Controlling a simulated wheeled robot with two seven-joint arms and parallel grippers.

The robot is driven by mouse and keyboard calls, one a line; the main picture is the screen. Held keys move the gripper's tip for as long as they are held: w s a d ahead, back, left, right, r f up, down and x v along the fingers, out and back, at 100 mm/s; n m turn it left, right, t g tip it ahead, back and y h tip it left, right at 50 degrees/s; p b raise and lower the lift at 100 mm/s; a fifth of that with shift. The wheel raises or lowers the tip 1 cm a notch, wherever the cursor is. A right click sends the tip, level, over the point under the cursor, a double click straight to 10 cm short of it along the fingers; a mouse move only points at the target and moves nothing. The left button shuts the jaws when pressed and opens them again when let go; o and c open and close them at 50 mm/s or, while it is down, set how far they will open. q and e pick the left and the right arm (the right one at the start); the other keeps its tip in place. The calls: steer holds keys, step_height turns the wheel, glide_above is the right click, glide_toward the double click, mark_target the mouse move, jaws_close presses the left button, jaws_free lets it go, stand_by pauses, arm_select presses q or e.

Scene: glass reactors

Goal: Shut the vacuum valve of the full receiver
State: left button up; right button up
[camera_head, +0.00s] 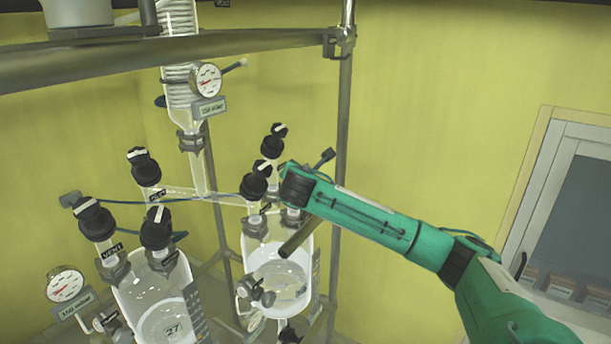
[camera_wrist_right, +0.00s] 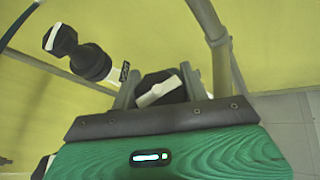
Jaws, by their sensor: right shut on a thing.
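My right gripper (camera_head: 292,206) is at the top of the right glass receiver (camera_head: 278,275), at its right-hand valve, which the gripper mostly hides in the head view. In the right wrist view, the gripper's fingers (camera_wrist_right: 158,88) are on both sides of a black valve knob with a white bar handle (camera_wrist_right: 157,92). The bar lies tilted across the knob. Pale liquid shows in the right receiver. The left receiver (camera_head: 150,300) stands nearer, with a round "27" mark; its liquid level is unclear. My left gripper is not in view.
Neighbouring black-knobbed valves (camera_head: 255,183) crowd the gripper's left; one also shows in the wrist view (camera_wrist_right: 88,60). A steel frame post (camera_head: 344,120) stands behind. Gauges (camera_head: 206,80) and thin blue hoses hang around the glassware. Free room lies right.

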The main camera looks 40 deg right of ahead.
steer(key=m+g, duration=0.3)
steer(key=shift+s+d+m+g+h, duration=0.1)
steer(key=shift+s+m+g+h, duration=0.05)
steer(key=shift+m+g+h, duration=0.25)
steer(key=m+g, duration=0.3)
steer(key=shift+s+d+f+g, duration=0.1)
steer(key=shift+s+g, duration=0.15)
steer(key=shift+g, duration=0.15)
steer(key=shift+s+f+m+g+y, duration=0.15)
steer(key=shift+m+g+y, duration=0.5)
steer(key=shift+m+g, duration=0.5)
steer(key=shift+s+f+m+g+y, duration=0.15)
steer(key=shift+m+g+y, duration=0.5)
steer(key=shift+m+g, duration=0.5)
steer(key=m+g+y, duration=0.3)
steer(key=m, duration=0.1)
steer(key=shift+s+a+y, duration=0.25)
steer(key=shift+a+y, duration=0.05)
steer(key=shift+a, duration=0.1)
steer(key=shift+s+a+f+m+g+y, duration=0.15)
steer(key=shift+m+g+y, duration=0.3)
steer(key=shift+m+y, duration=0.45)
steer(key=shift+a+r+m+g+y, duration=0.1)
steer(key=shift+a+m+g+y, duration=0.1)
steer(key=shift+m+g+y, duration=0.45)
steer(key=shift+f+y, duration=0.15)
steer(key=shift+y, duration=0.4)
steer(key=o, duration=1)
steer(key=shift+s+r, duration=0.1)
steer(key=shift+r, duration=0.1)
